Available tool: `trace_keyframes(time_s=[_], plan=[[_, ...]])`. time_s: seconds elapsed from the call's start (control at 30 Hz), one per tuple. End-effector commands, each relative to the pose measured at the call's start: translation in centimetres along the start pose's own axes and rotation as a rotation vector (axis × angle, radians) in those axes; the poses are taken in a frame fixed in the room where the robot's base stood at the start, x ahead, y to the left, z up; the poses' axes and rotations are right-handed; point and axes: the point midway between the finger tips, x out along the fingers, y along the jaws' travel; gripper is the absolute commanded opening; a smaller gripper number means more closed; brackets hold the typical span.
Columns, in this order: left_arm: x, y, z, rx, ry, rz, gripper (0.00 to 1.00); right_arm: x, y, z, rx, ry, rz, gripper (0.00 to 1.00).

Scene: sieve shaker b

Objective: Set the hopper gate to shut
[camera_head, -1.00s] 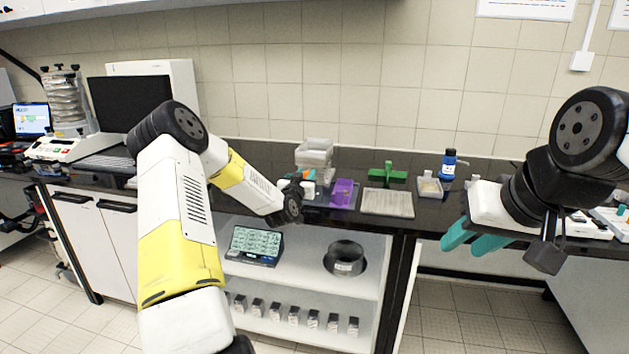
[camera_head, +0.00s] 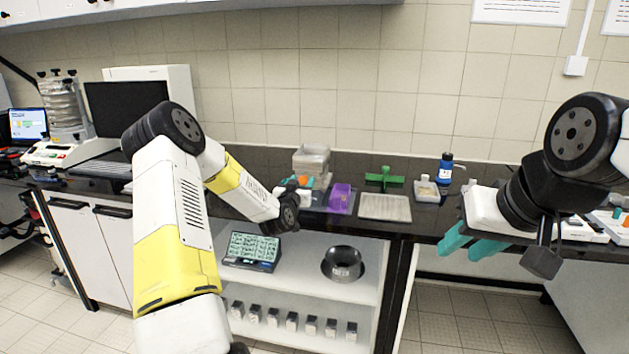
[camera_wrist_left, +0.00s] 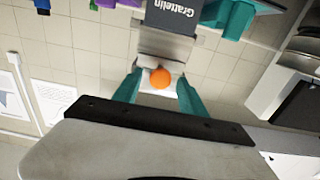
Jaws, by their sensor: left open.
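The hopper (camera_head: 311,158) is a pale, see-through box on the bench in the middle of the head view. An orange ball knob (camera_wrist_left: 160,78) shows at its front; I take it as the gate's handle, and its setting cannot be read. My left gripper (camera_wrist_left: 159,92) is open, with one teal finger on each side of the knob in the wrist view; whether they touch it is unclear. In the head view my left wrist partly hides this area. My right gripper (camera_head: 469,241) is held low at the right, its two teal fingers apart and empty.
A purple container (camera_head: 341,198), a pale flat tray (camera_head: 386,208), a green stand (camera_head: 384,179) and a blue bottle (camera_head: 446,167) stand right of the hopper. A monitor (camera_head: 124,106) and sieve shaker (camera_head: 63,112) are at the left. A shelf (camera_head: 305,272) lies below.

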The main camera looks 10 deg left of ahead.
Motion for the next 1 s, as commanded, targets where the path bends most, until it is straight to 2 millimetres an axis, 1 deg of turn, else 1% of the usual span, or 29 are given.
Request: trace_keyframes(time_s=[0.03,0.1,0.2,0.3,0.43,0.77,0.87,0.97,1.0], plan=[[-1.0,0.0,-0.1,0.001,-0.001,0.0,0.49,0.0,0.0,0.0,0.0,0.0,0.0,0.36],[-2.2,0.0,-0.1,0.0,0.0,0.0,0.49,0.0,0.0,0.0,0.0,0.0,0.0,0.36],[-3.8,-0.1,0.0,0.0,-0.001,-0.001,0.49,0.0,0.0,0.0,0.0,0.0,0.0,0.36],[-4.8,-0.1,-0.1,0.0,0.001,-0.001,0.49,0.0,0.0,0.0,0.0,0.0,0.0,0.36],[-5.4,0.0,0.0,-0.001,0.0,0.0,0.49,0.0,0.0,0.0,0.0,0.0,0.0,0.36],[-5.5,0.2,-0.3,0.004,-0.006,0.007,0.49,0.0,0.0,0.0,0.0,0.0,0.0,0.36],[-5.7,1.3,-1.2,0.027,-0.044,0.038,0.49,0.0,0.0,0.0,0.0,0.0,0.0,0.36],[-6.5,3.0,-2.7,0.067,-0.124,0.085,0.49,0.0,0.0,0.0,0.0,0.0,0.0,0.36],[-7.1,3.7,-3.4,0.085,-0.166,0.104,0.49,0.0,0.0,0.0,0.0,0.0,0.0,0.36]])
